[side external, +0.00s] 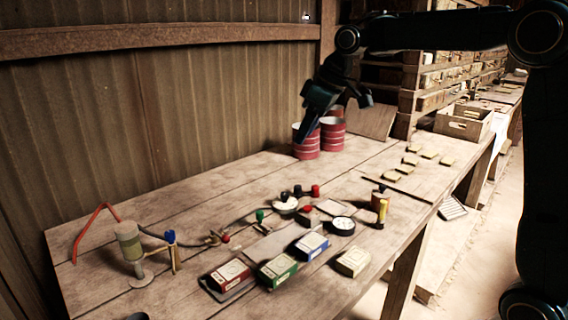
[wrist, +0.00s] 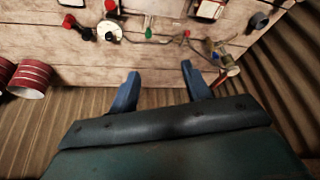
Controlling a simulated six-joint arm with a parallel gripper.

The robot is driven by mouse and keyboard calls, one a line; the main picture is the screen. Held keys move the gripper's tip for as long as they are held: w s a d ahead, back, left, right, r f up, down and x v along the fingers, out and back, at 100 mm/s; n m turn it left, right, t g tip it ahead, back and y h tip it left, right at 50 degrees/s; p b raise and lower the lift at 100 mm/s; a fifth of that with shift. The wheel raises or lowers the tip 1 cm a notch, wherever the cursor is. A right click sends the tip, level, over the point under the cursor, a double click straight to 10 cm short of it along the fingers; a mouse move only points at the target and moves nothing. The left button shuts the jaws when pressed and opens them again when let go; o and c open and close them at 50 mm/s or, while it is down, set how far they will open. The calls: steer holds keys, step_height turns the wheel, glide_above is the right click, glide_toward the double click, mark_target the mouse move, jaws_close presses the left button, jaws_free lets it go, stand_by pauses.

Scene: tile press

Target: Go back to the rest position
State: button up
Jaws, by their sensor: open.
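My gripper (side external: 335,112) hangs above the back part of the wooden table (side external: 190,205) in the side view, in front of the red striped cans. In the wrist view its two blue fingers (wrist: 160,85) are spread apart with nothing between them. My gripper is open and empty. Part of one finger covers the left can in the side view.
Red cans (side external: 332,135) stand at the table's back. Red, green, blue and yellow boxes (side external: 278,268) lie in front. Gauges (side external: 342,225), a clamp-like device (side external: 130,242) and several yellow tiles (side external: 410,160) lie around. A wooden crate (side external: 462,121) stands right. The wall (side external: 150,110) is behind.

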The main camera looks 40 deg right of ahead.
steer(key=s+a+m+h, duration=0.1)
steer(key=s+a+m, duration=0.25)
steer(key=s, duration=1.25)
steer(key=s+f, duration=0.3)
steer(key=s, duration=0.4)
steer(key=s+f+m+t+h, duration=0.1)
steer(key=s+f, duration=0.2)
steer(key=s, duration=0.4)
